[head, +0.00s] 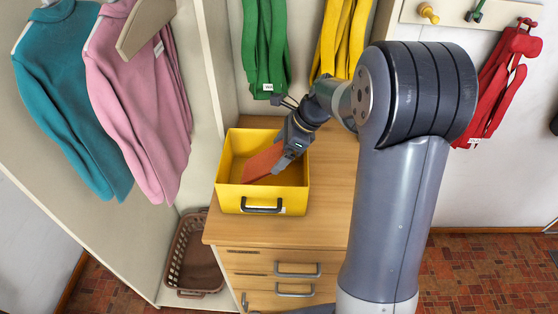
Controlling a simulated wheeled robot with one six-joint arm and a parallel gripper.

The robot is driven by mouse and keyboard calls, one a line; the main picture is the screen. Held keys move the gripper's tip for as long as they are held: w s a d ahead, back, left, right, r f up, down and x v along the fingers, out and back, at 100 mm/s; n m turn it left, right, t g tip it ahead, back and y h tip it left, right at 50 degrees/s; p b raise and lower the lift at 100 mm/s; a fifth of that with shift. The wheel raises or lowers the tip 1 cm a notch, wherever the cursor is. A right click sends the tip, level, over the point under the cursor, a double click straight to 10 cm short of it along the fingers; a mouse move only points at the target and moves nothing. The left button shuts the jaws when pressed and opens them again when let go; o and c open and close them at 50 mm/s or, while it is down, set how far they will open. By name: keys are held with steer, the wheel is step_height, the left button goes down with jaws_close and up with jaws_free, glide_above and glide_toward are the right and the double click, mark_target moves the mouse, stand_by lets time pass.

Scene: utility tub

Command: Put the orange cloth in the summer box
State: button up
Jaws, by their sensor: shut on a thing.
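The orange cloth (262,163) is inside the yellow box (240,197), hanging down and tilted from my gripper toward the left of the box. My gripper (283,163) is over the right part of the box opening, its fingers pointing down into it, and is shut on the cloth's right end. The yellow box stands on the wooden dresser top and has a black handle and a small label on its front. The label is too small to read, so I cannot tell if this is the summer box. Whether the cloth touches the box floor is unclear.
The wooden dresser (325,220) has free top to the right of the box. Teal (75,90) and pink (140,100) sweaters hang at left.

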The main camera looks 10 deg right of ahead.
step_height(320, 180, down, 3)
steer(key=shift+f, duration=0.2)
steer(key=o, duration=0.8)
steer(key=v, duration=1.2)
steer(key=shift+b, duration=0.4)
steer(key=shift+d, duration=0.1)
